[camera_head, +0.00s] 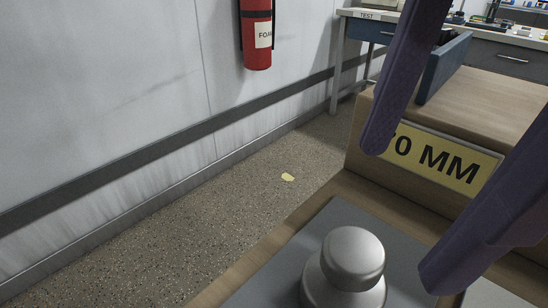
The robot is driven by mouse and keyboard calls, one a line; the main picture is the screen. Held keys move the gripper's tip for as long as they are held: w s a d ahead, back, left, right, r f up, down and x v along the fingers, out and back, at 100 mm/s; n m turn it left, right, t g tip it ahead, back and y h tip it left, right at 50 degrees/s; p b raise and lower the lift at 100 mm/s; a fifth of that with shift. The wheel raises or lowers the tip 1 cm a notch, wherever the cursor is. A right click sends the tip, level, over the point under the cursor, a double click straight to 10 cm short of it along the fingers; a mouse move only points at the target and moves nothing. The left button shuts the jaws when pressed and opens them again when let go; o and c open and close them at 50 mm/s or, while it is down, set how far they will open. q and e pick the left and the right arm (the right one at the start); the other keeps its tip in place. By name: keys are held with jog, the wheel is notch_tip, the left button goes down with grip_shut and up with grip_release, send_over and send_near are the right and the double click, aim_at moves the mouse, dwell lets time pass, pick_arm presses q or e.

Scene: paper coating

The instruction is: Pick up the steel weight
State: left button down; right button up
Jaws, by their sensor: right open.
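The steel weight (350,262) is a shiny grey piece with a rounded knob on top. It stands upright at the bottom of the head view, and its base is cut off by the frame edge. It rests on a flat grey surface (322,228). My right gripper (402,213) shows as two long purple fingers, spread wide apart, with nothing between them. In the picture the fingertips lie above and to the right of the knob, apart from it. My left gripper is out of view.
A wooden block (510,98) with a yellow label (452,162) reading "0 MM", partly covered by a finger, rises behind the weight. A bench (372,13) is at the back. A fire extinguisher (257,35) hangs on the wall. The floor (240,205) is mostly clear.

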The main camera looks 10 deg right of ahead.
aim_at(360, 248)
jog(key=f, duration=0.2)
jog(key=f+b, duration=0.1)
jog(key=f, duration=0.1)
jog(key=shift+s+a, duration=0.25)
jog(key=shift+a, duration=0.05)
jog(key=f+b, duration=0.1)
jog(key=f, duration=0.1)
jog(key=a+f+b, duration=0.1)
jog(key=f, duration=0.2)
jog(key=shift+w+a+f, duration=0.15)
jog(key=shift+w, duration=0.05)
jog(key=shift+c, duration=0.4)
grip_shut()
